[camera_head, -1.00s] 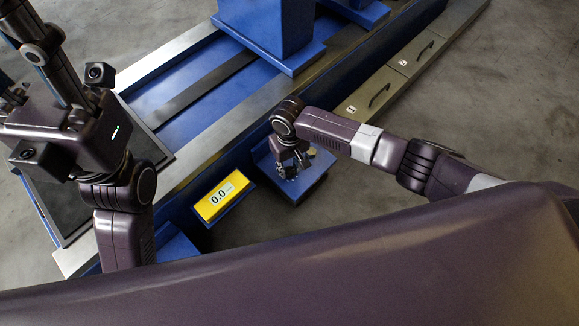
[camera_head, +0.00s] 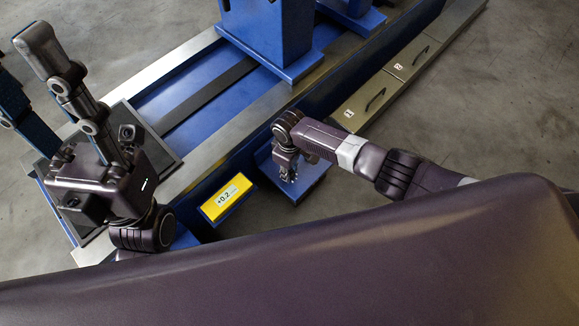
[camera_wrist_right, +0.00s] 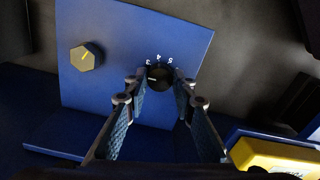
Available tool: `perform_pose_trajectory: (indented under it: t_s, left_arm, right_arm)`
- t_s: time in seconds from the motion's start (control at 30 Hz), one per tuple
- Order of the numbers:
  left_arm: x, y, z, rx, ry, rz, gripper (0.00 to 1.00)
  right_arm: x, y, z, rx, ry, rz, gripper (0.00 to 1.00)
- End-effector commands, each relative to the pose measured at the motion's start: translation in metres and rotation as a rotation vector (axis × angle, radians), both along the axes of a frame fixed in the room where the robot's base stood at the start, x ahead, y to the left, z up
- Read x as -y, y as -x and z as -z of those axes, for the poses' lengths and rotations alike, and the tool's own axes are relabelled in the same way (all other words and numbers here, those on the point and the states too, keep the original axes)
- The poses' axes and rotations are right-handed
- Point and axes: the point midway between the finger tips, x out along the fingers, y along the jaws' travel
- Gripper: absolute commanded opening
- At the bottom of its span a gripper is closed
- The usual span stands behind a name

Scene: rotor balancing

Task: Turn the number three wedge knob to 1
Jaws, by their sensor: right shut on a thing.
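A black round knob (camera_wrist_right: 159,77) with a pale pointer mark sits on a sloped blue panel (camera_wrist_right: 110,115) in the right wrist view. White numbers, including 3, 4 and 5, curve along its far side. The pointer mark faces left. My right gripper (camera_wrist_right: 160,92) is shut on this knob, one finger on each side. In the head view my right gripper (camera_head: 287,172) is over the blue panel, and the knob is hidden there. I cannot tell whether it is number three. My left gripper (camera_head: 27,82) is at the upper left, fingers apart and empty.
A hexagonal knob (camera_wrist_right: 87,56) with a yellow mark is left on the same panel. A blue machine bed (camera_head: 185,85) and numbered drawers (camera_head: 372,98) lie beyond. Grey floor is clear at right.

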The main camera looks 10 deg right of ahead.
Motion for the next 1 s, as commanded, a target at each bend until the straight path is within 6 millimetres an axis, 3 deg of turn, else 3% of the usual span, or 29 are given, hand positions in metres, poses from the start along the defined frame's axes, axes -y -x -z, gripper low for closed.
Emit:
perform_pose_trajectory:
  t_s: [0.6,1.0]
  left_arm:
    - [0.000,0.000,-0.013,-0.001,0.000,0.001,0.40]
    - [0.000,0.000,-0.015,-0.001,0.000,0.001,0.40]
  right_arm:
    - [-0.001,0.001,0.000,-0.001,-0.002,-0.568,0.00]
    - [0.000,0.001,0.001,-0.001,-0.002,-0.795,0.00]
